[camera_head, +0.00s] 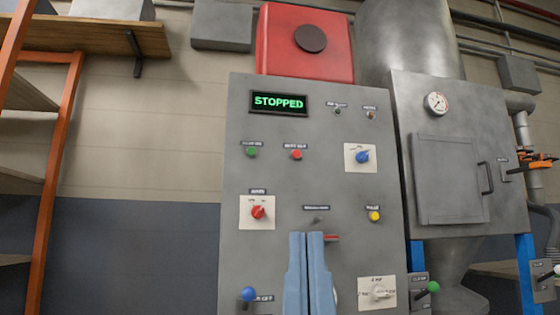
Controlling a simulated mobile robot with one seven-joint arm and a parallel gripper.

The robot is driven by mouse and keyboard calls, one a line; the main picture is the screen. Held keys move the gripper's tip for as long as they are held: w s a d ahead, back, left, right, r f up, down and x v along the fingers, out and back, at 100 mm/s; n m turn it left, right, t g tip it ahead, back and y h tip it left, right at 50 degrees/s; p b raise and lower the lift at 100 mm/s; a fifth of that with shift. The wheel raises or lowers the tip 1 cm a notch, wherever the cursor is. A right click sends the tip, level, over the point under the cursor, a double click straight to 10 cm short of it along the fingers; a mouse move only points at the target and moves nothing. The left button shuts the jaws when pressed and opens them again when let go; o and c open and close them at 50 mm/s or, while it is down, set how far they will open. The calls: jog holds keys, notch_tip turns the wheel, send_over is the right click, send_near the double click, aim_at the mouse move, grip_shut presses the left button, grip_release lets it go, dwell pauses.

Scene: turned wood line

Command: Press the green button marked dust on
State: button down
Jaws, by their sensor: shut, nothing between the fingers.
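The green button (251,152) sits at the upper left of the grey control panel (330,180), under a small label too blurred to read surely. A red button (296,154) is to its right, with its own small label. My gripper (306,236) shows as two light blue fingers side by side, pointing up in front of the lower middle of the panel. It is shut and empty. Its tips are below and to the right of the green button, clear of it in the picture. The fingers hide part of the panel's lower controls.
The display (279,102) reads STOPPED. Other controls are a blue knob (362,157), a red knob (258,212), a yellow button (374,216) and a blue ball knob (248,294). A grey cabinet with a gauge (437,103) stands right; an orange-framed rack (56,180) left.

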notch_tip(320, 180, up, 15)
jog(key=p, duration=1.2)
